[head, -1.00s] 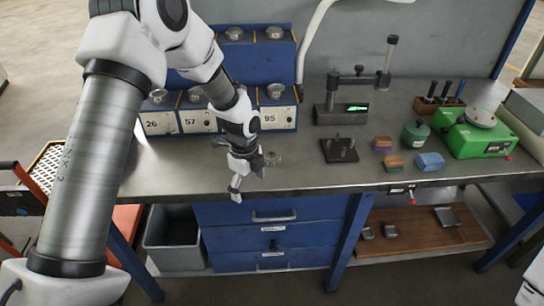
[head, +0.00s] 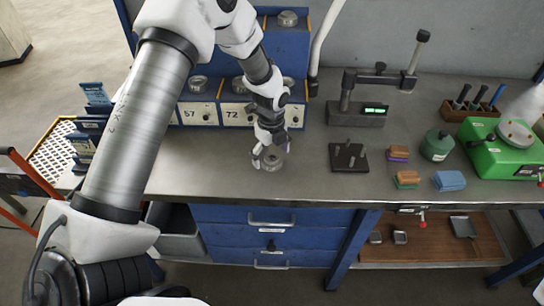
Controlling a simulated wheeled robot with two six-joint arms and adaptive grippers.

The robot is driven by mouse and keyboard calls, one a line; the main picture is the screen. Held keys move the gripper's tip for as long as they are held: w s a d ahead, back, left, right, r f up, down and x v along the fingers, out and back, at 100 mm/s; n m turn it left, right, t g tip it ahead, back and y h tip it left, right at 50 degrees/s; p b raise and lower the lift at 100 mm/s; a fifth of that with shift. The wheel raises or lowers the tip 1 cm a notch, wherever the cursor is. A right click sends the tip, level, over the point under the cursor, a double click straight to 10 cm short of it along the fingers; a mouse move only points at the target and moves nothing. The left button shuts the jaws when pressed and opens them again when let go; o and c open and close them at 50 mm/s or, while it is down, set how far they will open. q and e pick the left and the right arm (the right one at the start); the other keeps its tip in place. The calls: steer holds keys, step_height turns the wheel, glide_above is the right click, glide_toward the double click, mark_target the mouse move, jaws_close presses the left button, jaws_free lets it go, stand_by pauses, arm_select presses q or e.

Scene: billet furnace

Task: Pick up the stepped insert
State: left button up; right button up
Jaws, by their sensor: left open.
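A round grey metal piece, which looks like the stepped insert (head: 272,163), stands on the grey workbench (head: 310,188) near its front edge in the head view. My left gripper (head: 271,155) is open, pointing down right at the piece, with one finger at its left and the other at its right. The fingers and wrist hide part of the piece. I cannot tell whether the fingers touch it. My right gripper is not in view.
Behind the gripper is a blue cabinet with numbered labels (head: 238,113). To the right are a black pegged plate (head: 348,157), a gauge stand (head: 356,114), coloured blocks (head: 449,181), a green-grey pot (head: 437,146) and a green device (head: 500,148). Bench between gripper and plate is clear.

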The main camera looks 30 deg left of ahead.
arm_select(q)
steer(key=shift+w+f, duration=0.2)
steer(key=shift+f, duration=0.25)
steer(key=shift+w+f, duration=0.2)
steer(key=shift+f, duration=0.25)
steer(key=shift+s+r, duration=0.2)
steer(key=shift+s, duration=0.1)
steer(key=shift+c, duration=1.3)
jaws_close()
steer(key=shift+r, duration=0.15)
